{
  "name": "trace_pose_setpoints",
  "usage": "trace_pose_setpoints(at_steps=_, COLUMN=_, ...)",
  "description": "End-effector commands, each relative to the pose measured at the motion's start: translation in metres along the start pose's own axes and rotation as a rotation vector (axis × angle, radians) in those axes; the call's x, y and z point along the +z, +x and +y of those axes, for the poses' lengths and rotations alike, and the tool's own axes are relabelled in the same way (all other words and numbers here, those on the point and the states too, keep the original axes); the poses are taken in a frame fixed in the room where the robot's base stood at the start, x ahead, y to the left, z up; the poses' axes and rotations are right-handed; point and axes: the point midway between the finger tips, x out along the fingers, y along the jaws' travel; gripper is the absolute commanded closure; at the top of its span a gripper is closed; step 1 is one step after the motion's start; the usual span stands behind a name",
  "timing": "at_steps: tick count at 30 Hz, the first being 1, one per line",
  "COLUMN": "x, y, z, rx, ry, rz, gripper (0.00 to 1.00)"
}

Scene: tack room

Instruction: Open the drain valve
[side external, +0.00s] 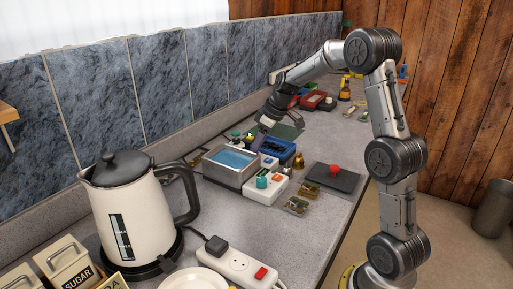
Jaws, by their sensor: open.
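A metal tank of blue water (232,162) stands on the counter, left of the middle. I cannot make out a drain valve for certain; any valve on the tank is too small or hidden to tell. My gripper (262,130) points down just behind the tank's right rear corner, beside a blue bin. Its fingers are small and partly blurred in this view, but they are open. I see nothing held between them, and I cannot tell whether they touch anything.
A white box with teal and orange knobs (265,187), a blue bin (278,149), a brass bell (298,160) and a dark plate with a red knob (332,178) crowd the tank's right. A kettle (128,208) and power strip (236,266) stand in front.

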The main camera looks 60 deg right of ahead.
Motion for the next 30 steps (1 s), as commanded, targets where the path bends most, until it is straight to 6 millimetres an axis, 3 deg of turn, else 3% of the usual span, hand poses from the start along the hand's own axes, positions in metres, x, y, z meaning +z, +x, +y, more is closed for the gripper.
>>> trace_pose_setpoints(at_steps=9, x=0.0, y=0.0024, z=-0.0002, rx=0.0, ry=0.0, rz=0.0, gripper=0.54)
trace_pose_setpoints(at_steps=17, x=0.0, y=0.0021, z=-0.0002, rx=0.0, ry=-0.001, rz=0.0, gripper=1.0)
trace_pose_setpoints(at_steps=30, x=0.0001, y=0.0018, z=-0.001, rx=0.018, ry=0.041, rz=0.0, gripper=1.0)
